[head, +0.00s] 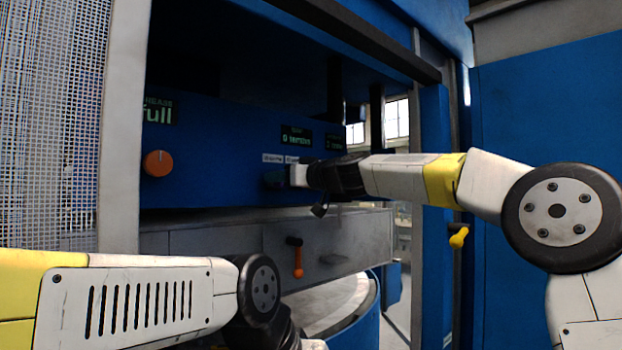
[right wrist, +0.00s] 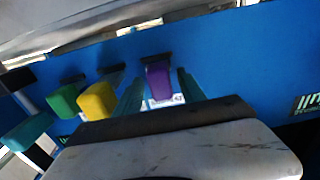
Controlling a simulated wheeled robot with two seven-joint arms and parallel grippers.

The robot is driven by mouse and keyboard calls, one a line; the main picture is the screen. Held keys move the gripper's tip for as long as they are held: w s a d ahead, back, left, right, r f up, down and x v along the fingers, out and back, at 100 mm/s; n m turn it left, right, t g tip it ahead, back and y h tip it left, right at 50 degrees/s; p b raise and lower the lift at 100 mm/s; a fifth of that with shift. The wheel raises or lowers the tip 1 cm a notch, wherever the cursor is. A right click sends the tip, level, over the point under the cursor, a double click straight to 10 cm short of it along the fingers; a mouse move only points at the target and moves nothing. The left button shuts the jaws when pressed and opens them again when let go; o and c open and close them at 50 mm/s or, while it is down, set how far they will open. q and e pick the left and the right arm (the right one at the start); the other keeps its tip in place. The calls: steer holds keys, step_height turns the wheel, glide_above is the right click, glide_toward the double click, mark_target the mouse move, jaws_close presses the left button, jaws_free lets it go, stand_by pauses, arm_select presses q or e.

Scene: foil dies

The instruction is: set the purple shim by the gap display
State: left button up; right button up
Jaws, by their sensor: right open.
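The purple shim (right wrist: 159,82) is a small purple block on the blue panel, in the right wrist view. My right gripper (right wrist: 159,72) is open, with one teal finger on each side of the purple shim; I cannot tell whether they touch it. In the head view my right gripper (head: 273,178) is at the blue panel and hides the shim. A small dark display (head: 296,137) with green text sits just above it, with another display (head: 334,143) to its right. Their headings are too small to read, so I cannot tell which shows the gap.
On the panel are an orange knob (head: 158,163) and a display reading "full" (head: 158,112). An orange-handled lever (head: 297,258) is on the grey ledge below.

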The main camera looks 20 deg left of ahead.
steer(key=v, duration=0.7)
stand_by(0.6)
steer(key=s+d+f+m+g+h, duration=0.1)
steer(key=s+d+f+h, duration=0.3)
steer(key=f, duration=0.4)
steer(key=s+d+f+h, duration=0.2)
steer(key=s+d+f, duration=0.2)
steer(key=d+f, duration=0.25)
steer(key=s+d+f+m+h, duration=0.2)
steer(key=s+d+f, duration=0.4)
steer(key=d, duration=0.3)
steer(key=s+d+f+m+g+h, duration=0.1)
steer(key=s+d+f+m, duration=0.3)
steer(key=d, duration=0.6)
steer(key=s+d+f+m+g+h, duration=0.1)
steer(key=s+d+f+m+h, duration=0.3)
steer(key=s+d+f, duration=0.4)
steer(key=shift+s+d+f, duration=0.2)
steer(key=shift+d+f, duration=0.5)
steer(key=shift+d, duration=0.3)
